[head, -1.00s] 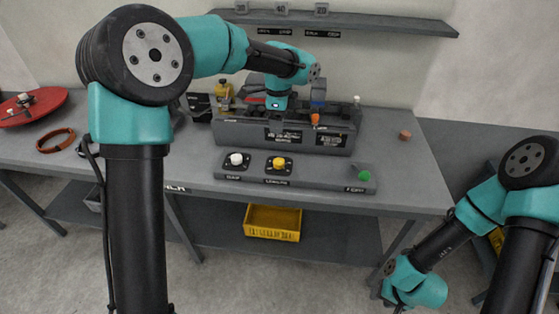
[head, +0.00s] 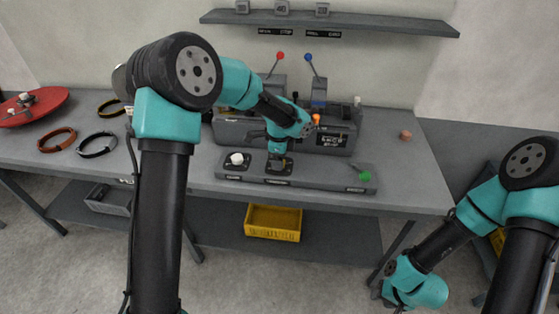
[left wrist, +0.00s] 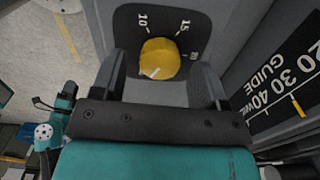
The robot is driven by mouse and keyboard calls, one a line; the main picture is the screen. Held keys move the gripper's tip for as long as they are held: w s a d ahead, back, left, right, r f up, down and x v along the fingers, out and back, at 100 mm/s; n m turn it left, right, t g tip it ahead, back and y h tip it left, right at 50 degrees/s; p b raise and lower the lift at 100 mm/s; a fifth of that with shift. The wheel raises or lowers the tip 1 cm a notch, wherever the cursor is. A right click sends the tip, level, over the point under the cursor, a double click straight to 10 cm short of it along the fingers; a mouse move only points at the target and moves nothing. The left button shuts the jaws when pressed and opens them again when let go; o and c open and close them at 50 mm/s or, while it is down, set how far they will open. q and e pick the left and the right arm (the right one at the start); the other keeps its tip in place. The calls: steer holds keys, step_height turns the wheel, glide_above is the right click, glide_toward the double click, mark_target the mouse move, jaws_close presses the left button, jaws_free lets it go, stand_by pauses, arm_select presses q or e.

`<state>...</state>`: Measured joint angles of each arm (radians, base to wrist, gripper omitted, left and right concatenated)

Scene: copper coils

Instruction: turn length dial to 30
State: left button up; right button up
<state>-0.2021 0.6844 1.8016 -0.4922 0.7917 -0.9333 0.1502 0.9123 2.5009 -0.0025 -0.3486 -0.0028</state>
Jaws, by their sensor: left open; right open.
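The length dial is a yellow round knob (left wrist: 158,58) on a dark plate. In the left wrist view it shows a white pointer line at its lower left, and the numbers 10 and 15 plus a third, hard-to-read mark stand around it. My left gripper (left wrist: 160,78) is open, with one finger on each side of the knob; I cannot tell whether they touch it. In the head view my left gripper (head: 278,158) points down over the dial's plate and hides the knob. My right arm hangs at the lower right, its fingers not visible.
A white knob (head: 237,159) sits left of the dial and a green button (head: 365,176) to its right, on the same panel (head: 320,180). The machine (head: 335,132) with red and blue levers stands behind. Coils (head: 97,144) lie at the left. A yellow bin (head: 273,222) sits below.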

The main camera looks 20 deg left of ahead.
arm_select(q)
steer(key=shift+f, duration=0.7)
steer(key=c, duration=0.9)
steer(key=shift+n, duration=0.4)
steer(key=n, duration=1.1)
